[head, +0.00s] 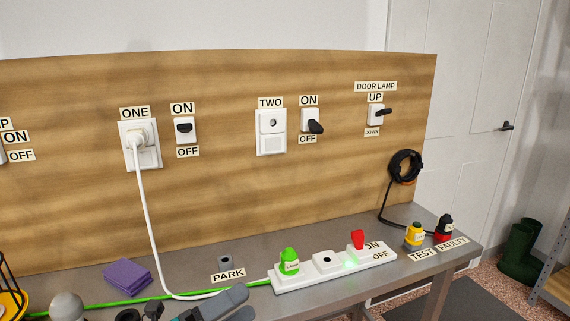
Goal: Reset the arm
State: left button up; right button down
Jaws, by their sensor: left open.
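My left gripper (222,303) shows at the bottom edge of the head view, over the front of the grey bench (345,285). Its grey fingers are open, and I see nothing between them. The lower part of the gripper is cut off by the frame. It is just left of the white power strip (335,267), near the PARK label (228,275) and the white cord. My right gripper is not in view.
The strip holds a green plug (289,262) and a red switch (358,240), with a green glow beside it. A purple cloth (127,275) lies left. A yellow plug (414,235) and red-black plug (445,229) stand right. A wooden panel (220,190) with sockets and switches rises behind.

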pick_arm(q)
jog(key=s+a+f+n+t+y, duration=0.1)
jog(key=f+n+y, duration=0.4)
jog(key=n, duration=0.5)
jog(key=s+a+f+n+t+y, duration=0.2)
jog(key=a+f+n+y, duration=0.3)
jog(key=n, duration=0.5)
jog(key=shift+a+f+n+t+y+p, duration=0.35)
jog(key=shift+f+t+y, duration=0.1)
jog(key=shift+t+y, duration=0.3)
jog(key=s+a+f+n+g+y, duration=0.1)
jog(key=s+f+n, duration=0.2)
jog(key=s+a+f+n+g+y, duration=0.1)
jog(key=s+f+n+g, duration=0.1)
jog(key=s+f+n, duration=0.1)
jog(key=s+a+f+n+g+y, duration=0.1)
jog(key=s+f+n+g, duration=0.1)
jog(key=s+f+n, duration=0.1)
jog(key=shift+s+f+n+y, duration=0.35)
jog(key=shift+s+f, duration=0.5)
jog(key=shift+f, duration=0.05)
